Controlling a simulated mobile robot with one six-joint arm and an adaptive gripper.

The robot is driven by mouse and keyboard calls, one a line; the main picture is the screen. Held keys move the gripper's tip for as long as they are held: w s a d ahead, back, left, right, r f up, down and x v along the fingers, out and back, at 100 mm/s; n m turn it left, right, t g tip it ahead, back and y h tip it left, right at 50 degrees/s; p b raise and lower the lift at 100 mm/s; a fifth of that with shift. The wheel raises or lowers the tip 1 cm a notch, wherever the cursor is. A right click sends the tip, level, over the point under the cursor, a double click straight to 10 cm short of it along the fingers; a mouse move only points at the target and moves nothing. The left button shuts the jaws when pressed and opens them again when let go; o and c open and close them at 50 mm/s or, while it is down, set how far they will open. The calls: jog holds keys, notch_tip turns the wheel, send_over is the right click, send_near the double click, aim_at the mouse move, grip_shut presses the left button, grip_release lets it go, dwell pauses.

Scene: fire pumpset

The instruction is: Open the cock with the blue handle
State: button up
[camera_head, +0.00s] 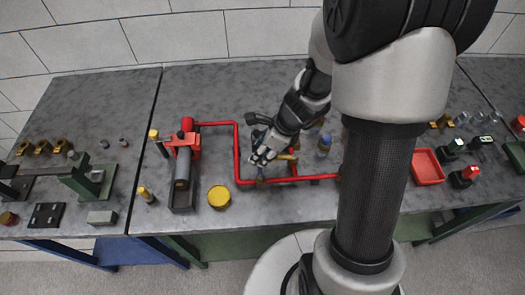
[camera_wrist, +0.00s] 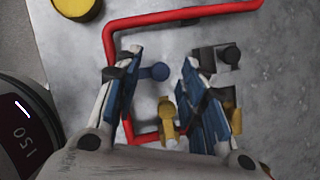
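In the wrist view a blue handle (camera_wrist: 156,72) with a rounded end lies between the two fingers of my gripper (camera_wrist: 160,60). The gripper is open, and the handle looks nearer the left finger; I cannot tell whether it touches. A brass-coloured fitting (camera_wrist: 167,117) shows lower down between the fingers, near the red pipe (camera_wrist: 108,40). In the head view my gripper (camera_head: 264,156) is low over the red pipe assembly (camera_head: 238,160) on the grey bench. There the gripper hides the blue handle.
A blue-topped piece (camera_head: 323,144) stands right of my gripper. A red tray (camera_head: 427,166) lies farther right. The bench behind the pipe (camera_head: 215,95) is clear.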

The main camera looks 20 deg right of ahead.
jog(key=shift+c, duration=0.2)
grip_shut()
dwell(0.5)
